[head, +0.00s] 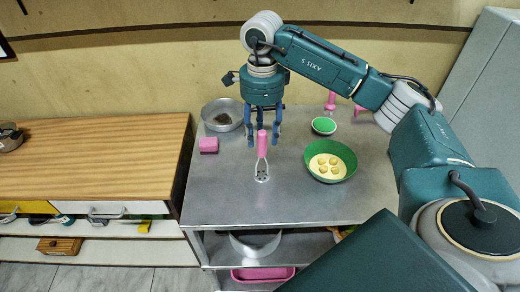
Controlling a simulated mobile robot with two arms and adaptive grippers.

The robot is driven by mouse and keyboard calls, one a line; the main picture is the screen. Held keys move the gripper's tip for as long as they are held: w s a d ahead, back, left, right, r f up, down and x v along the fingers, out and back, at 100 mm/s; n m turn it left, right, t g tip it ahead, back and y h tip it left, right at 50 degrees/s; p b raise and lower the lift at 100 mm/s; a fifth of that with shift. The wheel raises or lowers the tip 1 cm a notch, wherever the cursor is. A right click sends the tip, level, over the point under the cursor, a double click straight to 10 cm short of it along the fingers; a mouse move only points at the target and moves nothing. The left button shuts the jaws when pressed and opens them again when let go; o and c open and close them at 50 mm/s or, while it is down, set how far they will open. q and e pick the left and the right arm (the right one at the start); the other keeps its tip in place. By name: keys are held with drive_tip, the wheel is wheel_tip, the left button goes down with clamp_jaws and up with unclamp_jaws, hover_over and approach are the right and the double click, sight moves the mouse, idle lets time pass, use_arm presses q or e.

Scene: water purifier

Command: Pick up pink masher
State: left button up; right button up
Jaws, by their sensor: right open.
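The pink masher lies on the grey metal table, its pink handle (262,145) toward the back and its metal head (262,172) toward the front. My right gripper (264,136) comes down from above with its fingers pointing at the table. It is open, with fingers on either side of the upper handle. I cannot tell whether any finger touches the handle. My left gripper is not in view.
The metal table (225,205) also holds a pink block (209,145), a metal pan (212,109), a green bowl (345,170) with yellow pieces and a small green-filled dish (324,126). A wooden counter (90,155) stands at left. The table's front is clear.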

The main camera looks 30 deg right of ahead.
sight(262, 149)
drive_tip(key=shift+s+f, duration=0.15)
drive_tip(key=shift+f, duration=0.55)
drive_tip(key=shift+f+p, duration=0.35)
drive_tip(key=shift+p, duration=0.05)
wheel_tip(262, 149, down, 4)
drive_tip(key=shift+d+r+p, duration=0.1)
drive_tip(key=shift+p, duration=0.75)
drive_tip(key=shift+f, duration=0.4)
drive_tip(key=shift+w, duration=0.2)
drive_tip(key=shift+c, duration=0.3)
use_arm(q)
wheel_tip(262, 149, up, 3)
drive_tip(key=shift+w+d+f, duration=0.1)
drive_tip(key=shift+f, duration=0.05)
use_arm(e)
clamp_jaws()
